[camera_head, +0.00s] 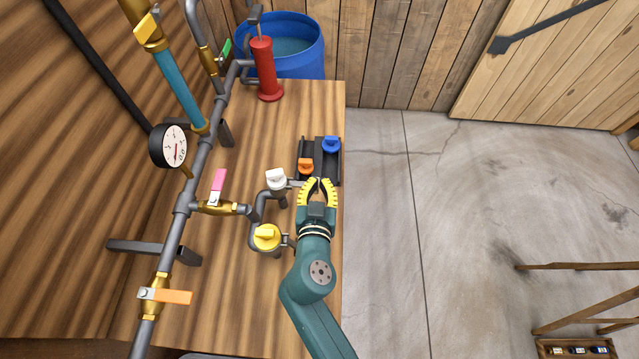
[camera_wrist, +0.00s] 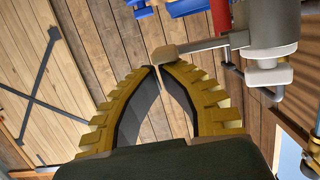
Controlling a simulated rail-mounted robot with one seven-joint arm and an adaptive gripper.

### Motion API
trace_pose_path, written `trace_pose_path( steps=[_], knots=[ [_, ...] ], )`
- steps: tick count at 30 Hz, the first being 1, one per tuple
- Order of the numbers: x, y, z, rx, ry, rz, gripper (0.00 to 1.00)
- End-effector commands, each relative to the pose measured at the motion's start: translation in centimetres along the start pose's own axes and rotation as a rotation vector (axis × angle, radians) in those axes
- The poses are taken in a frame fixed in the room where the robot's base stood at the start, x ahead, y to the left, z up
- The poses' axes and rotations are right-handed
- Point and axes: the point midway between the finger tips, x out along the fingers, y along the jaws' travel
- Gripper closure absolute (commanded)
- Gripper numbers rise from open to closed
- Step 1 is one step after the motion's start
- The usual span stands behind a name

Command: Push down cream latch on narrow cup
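The cream latch (camera_head: 276,178) is a pale, ridged cap on top of a narrow grey cup on the pipework of the wooden bench. A short grey arm runs from it toward my fingertips.
A yellow-capped cup (camera_head: 266,236) stands just below the cream one. A dark holder with orange (camera_head: 305,165) and blue (camera_head: 331,144) caps lies beyond my fingertips. A pink-handled valve (camera_head: 218,184) is left. A red pump (camera_head: 266,70) and blue barrel (camera_head: 297,64) stand behind. Open floor is right.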

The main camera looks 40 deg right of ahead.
Motion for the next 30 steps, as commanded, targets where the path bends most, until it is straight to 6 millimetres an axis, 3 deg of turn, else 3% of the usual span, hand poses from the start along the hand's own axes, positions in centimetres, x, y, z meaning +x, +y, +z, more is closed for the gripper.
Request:
trace_pose_path(
  steps=[4, 9, 11, 15, 21, 30],
  knots=[
    [-0.3, 0.0, -1.4, 0.0, 0.002, -0.001, 1.0],
    [-1.4, 0.0, -5.1, 0.002, 0.002, -0.002, 1.0],
    [-3.1, 0.0, -3.8, -0.003, -0.003, -0.005, 1.0],
    [-6.6, 0.0, -3.8, -0.003, -0.002, -0.006, 1.0],
    [-10.1, 0.0, -3.8, -0.001, -0.001, -0.004, 1.0],
    [-11.0, 0.1, -3.9, 0.0, 0.0, -0.001, 1.0]
  ],
)
